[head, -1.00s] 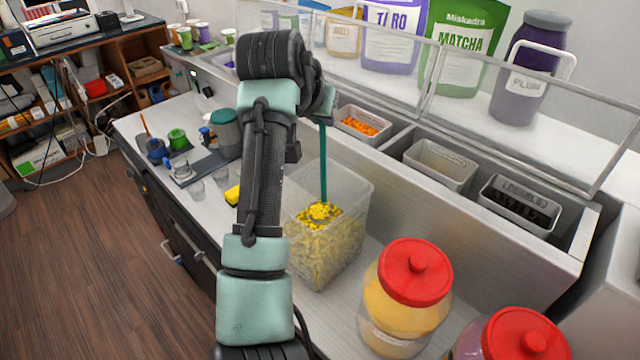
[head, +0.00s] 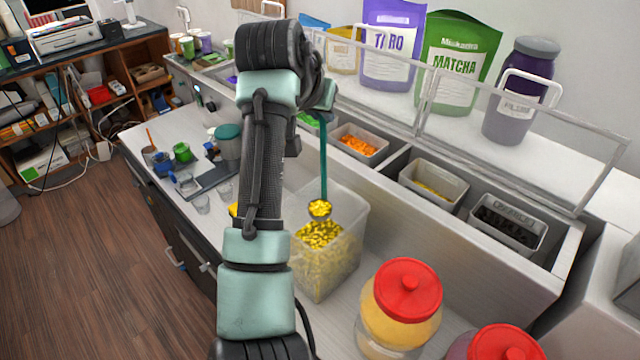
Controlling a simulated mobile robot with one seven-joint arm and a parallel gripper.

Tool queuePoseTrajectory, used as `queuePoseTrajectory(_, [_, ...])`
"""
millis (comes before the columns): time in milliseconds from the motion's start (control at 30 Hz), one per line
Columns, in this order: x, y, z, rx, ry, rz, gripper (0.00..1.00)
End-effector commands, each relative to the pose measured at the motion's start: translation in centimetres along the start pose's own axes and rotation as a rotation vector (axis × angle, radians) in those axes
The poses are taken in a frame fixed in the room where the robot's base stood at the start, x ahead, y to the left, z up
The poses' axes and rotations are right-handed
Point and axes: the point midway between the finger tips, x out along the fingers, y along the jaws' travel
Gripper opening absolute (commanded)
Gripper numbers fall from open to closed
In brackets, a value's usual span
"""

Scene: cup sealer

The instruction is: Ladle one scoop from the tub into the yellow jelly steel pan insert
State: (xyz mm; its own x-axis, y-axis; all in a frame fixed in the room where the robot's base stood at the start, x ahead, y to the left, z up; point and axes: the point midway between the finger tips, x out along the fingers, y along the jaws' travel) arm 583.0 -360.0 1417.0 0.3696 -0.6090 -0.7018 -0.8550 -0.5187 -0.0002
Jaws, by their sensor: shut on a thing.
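A clear square tub (head: 345,255) of yellow jelly stands on the counter right of my arm. A ladle with a long teal handle (head: 323,160) hangs upright over it. The ladle's bowl (head: 319,209) is heaped with yellow jelly and is just above the jelly in the tub. My gripper (head: 325,100) is at the top of the handle and is shut on the ladle; my arm hides most of its fingers. A steel pan insert (head: 434,185) with a little yellow jelly on its bottom sits in the rail to the right of the tub.
Inserts with orange (head: 358,146) and dark contents (head: 507,222) flank the yellow one. A raised clear guard (head: 520,125) stands behind the rail. Red-lidded jars (head: 402,305) stand at the front right. Small cups and tools are on the left counter.

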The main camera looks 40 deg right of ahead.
Motion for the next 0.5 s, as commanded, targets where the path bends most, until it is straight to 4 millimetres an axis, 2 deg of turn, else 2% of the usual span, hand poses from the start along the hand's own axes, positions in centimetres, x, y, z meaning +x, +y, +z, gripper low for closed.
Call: queuePoseTrajectory(500, [-2.9, 0.0, -2.9, 0.000, 0.001, -0.001, 0.00])
